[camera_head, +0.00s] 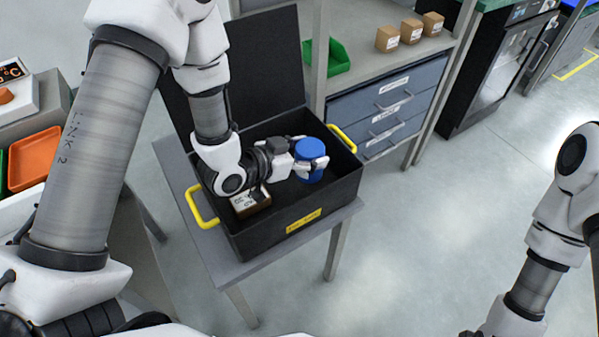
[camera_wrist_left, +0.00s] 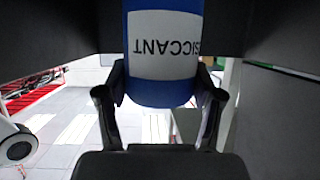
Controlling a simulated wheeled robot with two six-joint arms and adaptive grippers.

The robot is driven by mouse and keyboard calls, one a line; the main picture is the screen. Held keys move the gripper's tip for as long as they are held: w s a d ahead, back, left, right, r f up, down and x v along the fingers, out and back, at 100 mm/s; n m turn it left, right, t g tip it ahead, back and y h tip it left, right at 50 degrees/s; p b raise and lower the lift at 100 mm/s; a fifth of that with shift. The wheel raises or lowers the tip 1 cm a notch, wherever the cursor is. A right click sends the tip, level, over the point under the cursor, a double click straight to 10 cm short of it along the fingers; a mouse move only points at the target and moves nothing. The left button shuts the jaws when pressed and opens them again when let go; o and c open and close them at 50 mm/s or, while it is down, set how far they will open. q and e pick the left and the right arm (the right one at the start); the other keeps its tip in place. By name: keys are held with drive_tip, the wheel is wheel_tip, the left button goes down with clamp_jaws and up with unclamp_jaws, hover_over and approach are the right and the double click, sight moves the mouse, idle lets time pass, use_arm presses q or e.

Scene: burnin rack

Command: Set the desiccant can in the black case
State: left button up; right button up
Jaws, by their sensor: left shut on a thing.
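The desiccant can (camera_head: 309,158) is blue with a white label and shows in the head view over the right part of the black case (camera_head: 335,192). My left gripper (camera_head: 318,165) is shut on it. In the left wrist view the can (camera_wrist_left: 165,92), its label partly readable, sits between the two fingers (camera_wrist_left: 160,105). The case stands open on a small grey table, its lid raised at the back. I cannot tell whether the can touches the case floor. My right arm shows at the right, but its gripper is not in view.
A small brown box with a white label (camera_head: 250,203) lies in the left part of the case. Yellow handles (camera_head: 200,207) stick out at the case's sides. A shelf with blue drawers (camera_head: 390,105) stands behind. An orange tray (camera_head: 34,160) is at the left.

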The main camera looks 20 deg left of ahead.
sight(298, 172)
use_arm(q)
wheel_tip(298, 172, down, 6)
drive_tip(key=shift+f+b, duration=0.25)
drive_tip(key=shift+b, duration=0.25)
drive_tip(key=o, duration=1.3)
drive_tip(key=shift+w, duration=0.1)
drive_tip(key=shift+r, duration=0.25)
drive_tip(key=p+v, duration=0.1)
drive_tip(key=v, duration=0.6)
drive_tip(key=shift+s+a, duration=0.1)
drive_tip(key=shift+s, duration=0.15)
